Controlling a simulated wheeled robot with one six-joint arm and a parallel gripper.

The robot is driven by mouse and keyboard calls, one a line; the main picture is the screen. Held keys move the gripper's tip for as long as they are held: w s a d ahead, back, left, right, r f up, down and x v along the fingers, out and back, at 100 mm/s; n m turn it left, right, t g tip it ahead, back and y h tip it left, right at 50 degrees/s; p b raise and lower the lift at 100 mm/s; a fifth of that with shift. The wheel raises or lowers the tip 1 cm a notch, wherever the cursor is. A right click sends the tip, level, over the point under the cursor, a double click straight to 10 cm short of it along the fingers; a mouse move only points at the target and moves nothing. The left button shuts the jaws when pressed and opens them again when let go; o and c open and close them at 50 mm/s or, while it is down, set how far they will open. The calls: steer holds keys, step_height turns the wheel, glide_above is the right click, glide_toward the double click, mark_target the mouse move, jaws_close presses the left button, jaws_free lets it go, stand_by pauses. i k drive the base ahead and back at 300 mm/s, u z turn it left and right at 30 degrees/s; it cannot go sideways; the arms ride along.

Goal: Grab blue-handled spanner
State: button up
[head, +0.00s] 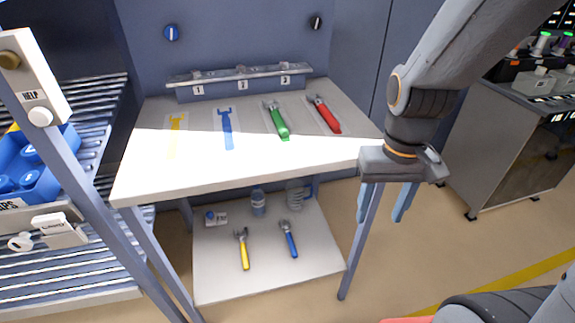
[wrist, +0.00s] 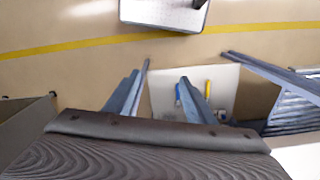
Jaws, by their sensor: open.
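The blue-handled spanner (head: 289,240) lies on the right part of the lower shelf (head: 215,280) of the workbench, its metal head toward the back. In the wrist view its blue handle (wrist: 178,94) shows beside the right finger, which partly hides it. My gripper (head: 383,213) is open and empty, pointing down. In the head view it appears to the right of the spanner, by the bench's right front leg, apart from the spanner. Both fingers show in the wrist view (wrist: 160,80), with floor and shelf beyond them.
A yellow-handled spanner (head: 243,250) lies left of the blue one. A small bottle (head: 258,202) stands behind them. The bench top (head: 150,185) overhangs the shelf and holds green (head: 278,122) and red (head: 325,115) spanners plus yellow and blue painted outlines. The right front leg (head: 358,245) stands beside my gripper.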

mark_target(291, 244)
steer(key=k, duration=1.05)
steer(key=z, duration=0.35)
steer(key=i, duration=0.55)
steer(key=u, duration=0.25)
